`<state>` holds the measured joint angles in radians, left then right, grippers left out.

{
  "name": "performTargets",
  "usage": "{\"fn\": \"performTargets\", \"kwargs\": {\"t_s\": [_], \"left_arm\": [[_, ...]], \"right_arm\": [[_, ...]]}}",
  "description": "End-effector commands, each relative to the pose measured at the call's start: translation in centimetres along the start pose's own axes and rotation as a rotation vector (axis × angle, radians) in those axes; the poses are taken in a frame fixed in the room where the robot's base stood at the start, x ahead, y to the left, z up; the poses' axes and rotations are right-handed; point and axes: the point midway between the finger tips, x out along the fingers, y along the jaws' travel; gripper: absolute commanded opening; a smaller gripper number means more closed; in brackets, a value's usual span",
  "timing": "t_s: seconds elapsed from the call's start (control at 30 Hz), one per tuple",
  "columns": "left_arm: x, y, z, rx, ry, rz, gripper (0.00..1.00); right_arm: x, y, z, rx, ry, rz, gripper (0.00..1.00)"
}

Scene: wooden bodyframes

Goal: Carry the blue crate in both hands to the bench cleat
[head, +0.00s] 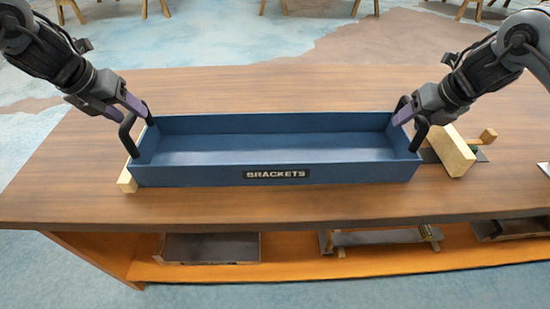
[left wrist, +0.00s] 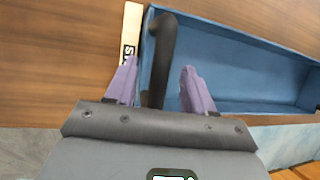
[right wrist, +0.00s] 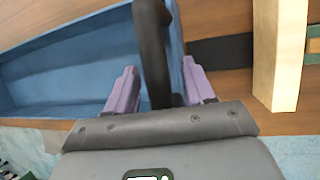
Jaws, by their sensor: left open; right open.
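The long blue crate (head: 275,175), labelled BRACKETS, sits empty on the wooden bench, with a black handle at each end. My left gripper (head: 132,112) is at the left handle (head: 127,135). In the left wrist view its open purple fingers stand on either side of that handle (left wrist: 160,50). My right gripper (head: 408,112) is at the right handle (head: 420,135). In the right wrist view its open fingers stand on either side of that handle (right wrist: 152,45). A pale wooden strip (head: 127,181) with dark lettering lies at the crate's left end; I cannot tell if it is the cleat.
The bench (head: 270,85) is clear behind the crate. Trays (head: 210,248) lie on the lower shelf.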

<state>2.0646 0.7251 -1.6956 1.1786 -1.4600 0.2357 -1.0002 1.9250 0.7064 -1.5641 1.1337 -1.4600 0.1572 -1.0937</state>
Motion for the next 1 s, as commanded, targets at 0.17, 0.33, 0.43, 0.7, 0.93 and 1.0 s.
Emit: {"fn": "performTargets", "kwargs": {"t_s": [0.17, 0.33, 0.43, 0.7, 0.93, 1.0], "left_arm": [[-3.3, 0.0, 0.1, 0.002, -0.004, 0.002, 0.53], [-5.7, 0.0, 0.1, 0.001, -0.003, 0.002, 0.53], [-6.8, -0.1, 0.1, 0.001, -0.002, 0.002, 0.53], [-8.1, 0.0, 0.0, -0.001, 0.0, 0.001, 0.53], [-8.1, 0.0, 0.0, -0.001, 0.0, 0.001, 0.53], [-8.1, 0.0, 0.0, -0.001, 0.0, 0.001, 0.53]], "right_arm": [[0.0, 0.0, 0.0, 0.0, 0.0, 0.0, 0.53], [0.0, 0.0, 0.0, 0.0, 0.0, 0.0, 0.53], [0.0, 0.0, 0.0, 0.0, 0.0, 0.0, 0.53], [-0.9, 0.0, 0.1, -0.001, -0.002, 0.0, 0.53], [-4.0, 0.0, 0.1, -0.002, -0.005, -0.002, 0.53], [-5.2, 0.0, 0.1, -0.001, -0.005, -0.002, 0.53]]}}
